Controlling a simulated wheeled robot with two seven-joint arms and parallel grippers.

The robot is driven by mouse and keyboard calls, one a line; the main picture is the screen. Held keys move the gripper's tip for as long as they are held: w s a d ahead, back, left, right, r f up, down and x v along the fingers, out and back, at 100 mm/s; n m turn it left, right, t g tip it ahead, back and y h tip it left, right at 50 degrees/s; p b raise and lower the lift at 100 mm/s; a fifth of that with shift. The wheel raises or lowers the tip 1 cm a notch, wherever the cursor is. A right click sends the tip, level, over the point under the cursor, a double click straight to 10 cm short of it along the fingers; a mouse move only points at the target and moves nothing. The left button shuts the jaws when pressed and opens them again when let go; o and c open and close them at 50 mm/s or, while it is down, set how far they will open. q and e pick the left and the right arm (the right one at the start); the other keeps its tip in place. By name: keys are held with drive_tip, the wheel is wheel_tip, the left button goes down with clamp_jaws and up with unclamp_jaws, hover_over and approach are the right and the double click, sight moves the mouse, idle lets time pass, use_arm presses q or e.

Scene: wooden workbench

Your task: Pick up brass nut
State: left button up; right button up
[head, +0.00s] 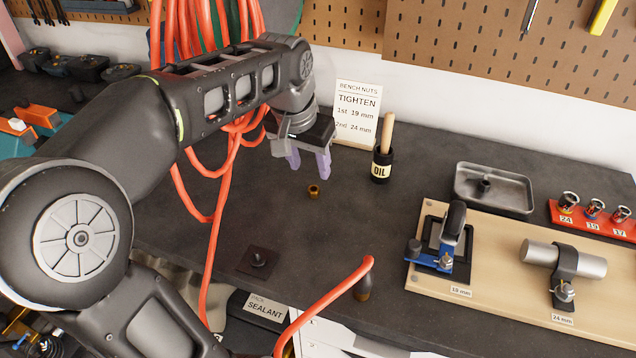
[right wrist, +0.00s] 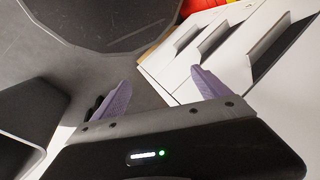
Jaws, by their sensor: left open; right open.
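The brass nut (head: 313,192) is a small gold-coloured piece standing on the dark bench top, left of the middle in the head view. My left gripper (head: 309,164) is open and empty, with purple fingers pointing down. It hangs above and slightly behind the nut, apart from it. My right gripper (right wrist: 160,95) shows in the right wrist view, open, with nothing between its purple fingers. The nut does not show in the right wrist view.
A metal tray (head: 493,188), socket rack (head: 597,220) and fixture board (head: 500,262) fill the right. Orange hoses (head: 226,200) hang left. A dark pad (head: 258,261) lies in front.

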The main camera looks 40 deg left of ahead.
sight(314, 189)
use_arm(q)
drive_tip(key=shift+s, duration=0.15)
drive_tip(key=shift+x, duration=1.3)
drive_tip(key=p+x, duration=0.1)
drive_tip(key=x, duration=0.4)
drive_tip(key=shift+s+a+f, duration=0.1)
drive_tip(key=shift+f, duration=0.1)
clamp_jaws()
